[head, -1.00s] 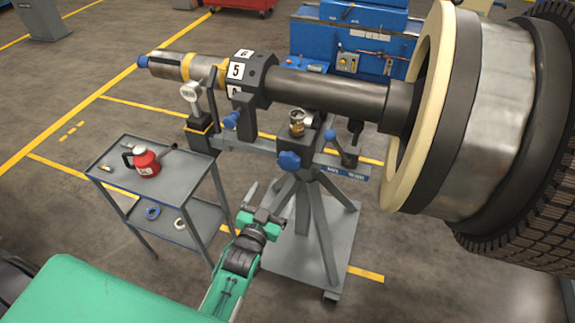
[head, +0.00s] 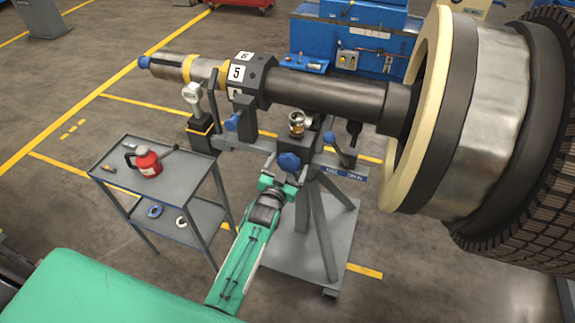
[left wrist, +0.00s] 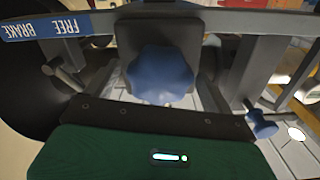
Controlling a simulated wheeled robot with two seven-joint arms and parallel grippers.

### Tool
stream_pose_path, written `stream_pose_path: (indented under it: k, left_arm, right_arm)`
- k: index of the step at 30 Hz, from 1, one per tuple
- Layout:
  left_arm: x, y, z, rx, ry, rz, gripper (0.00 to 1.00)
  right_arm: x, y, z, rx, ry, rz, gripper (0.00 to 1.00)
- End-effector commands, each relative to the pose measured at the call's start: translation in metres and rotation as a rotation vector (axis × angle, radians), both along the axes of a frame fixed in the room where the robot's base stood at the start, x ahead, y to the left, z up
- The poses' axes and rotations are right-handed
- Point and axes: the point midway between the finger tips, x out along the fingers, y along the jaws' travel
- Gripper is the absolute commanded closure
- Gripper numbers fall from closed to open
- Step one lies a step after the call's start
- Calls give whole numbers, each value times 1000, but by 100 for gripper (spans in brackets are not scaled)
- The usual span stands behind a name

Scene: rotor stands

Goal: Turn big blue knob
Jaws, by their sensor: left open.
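The big blue knob (head: 289,162) is a lobed knob on the front of the rotor stand (head: 330,205), below the long dark shaft. My left gripper (head: 281,178) is open just below and in front of it in the head view. In the left wrist view the big blue knob (left wrist: 160,75) is centred just beyond the dark edge of my gripper. The fingers are hard to make out there, and I cannot tell whether they touch the knob. My right gripper is not in view.
Smaller blue knobs (head: 232,122) and a blue-tipped lever (head: 329,138) sit close by on the stand. A grey cart (head: 190,190) with a red can (head: 147,161) stands to the left. The large rotor (head: 480,120) fills the right side.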

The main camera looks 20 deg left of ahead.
Motion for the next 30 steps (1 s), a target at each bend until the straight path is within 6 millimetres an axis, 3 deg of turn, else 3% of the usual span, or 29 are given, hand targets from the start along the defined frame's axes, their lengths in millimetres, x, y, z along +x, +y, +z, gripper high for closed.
stream_pose_path:
  k: [7,14,23,30]
  left_arm:
    - [0,0,0,0,0,0,14]
    - [0,0,0,0,0,0,59]
    - [0,0,0,-32,1,0,59]
    - [0,0,0,-161,6,0,59]
  right_arm:
    - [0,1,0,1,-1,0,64]
    - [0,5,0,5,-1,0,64]
    - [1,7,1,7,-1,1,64]
    - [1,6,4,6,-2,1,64]
